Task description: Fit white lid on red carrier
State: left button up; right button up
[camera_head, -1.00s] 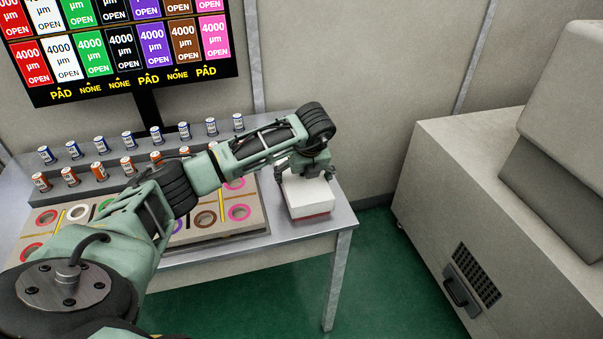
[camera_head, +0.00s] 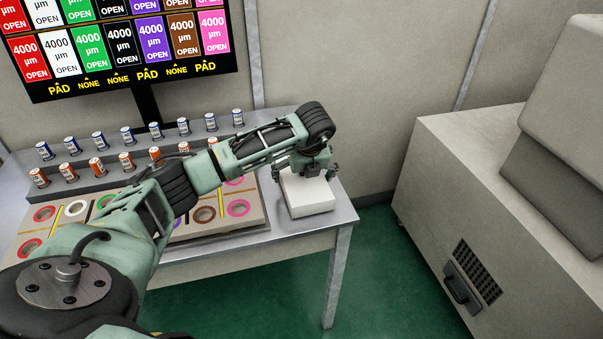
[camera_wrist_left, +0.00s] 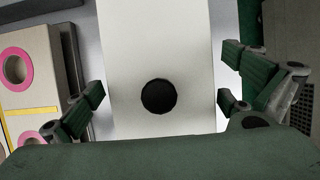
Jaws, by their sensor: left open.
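The white lid (camera_head: 309,196) sits at the right end of the metal table as a white block. No red of the carrier shows below it now, so the carrier is hidden. My left gripper (camera_head: 306,172) is over the far part of the lid, pointing down. In the left wrist view the lid (camera_wrist_left: 155,45) has a round black spot or knob near its middle. The left gripper's fingers (camera_wrist_left: 161,98) are spread wide, one on each side of the lid, with gaps between them and it. My right gripper is not in view.
A board with coloured rings (camera_head: 238,208) lies left of the lid. Rows of small blue and orange cans (camera_head: 97,167) stand behind it. The table's front right corner (camera_head: 348,222) is close to the lid. A large beige machine (camera_head: 470,190) stands to the right.

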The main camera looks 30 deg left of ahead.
pick_arm(q)
jog(key=v, duration=1.2)
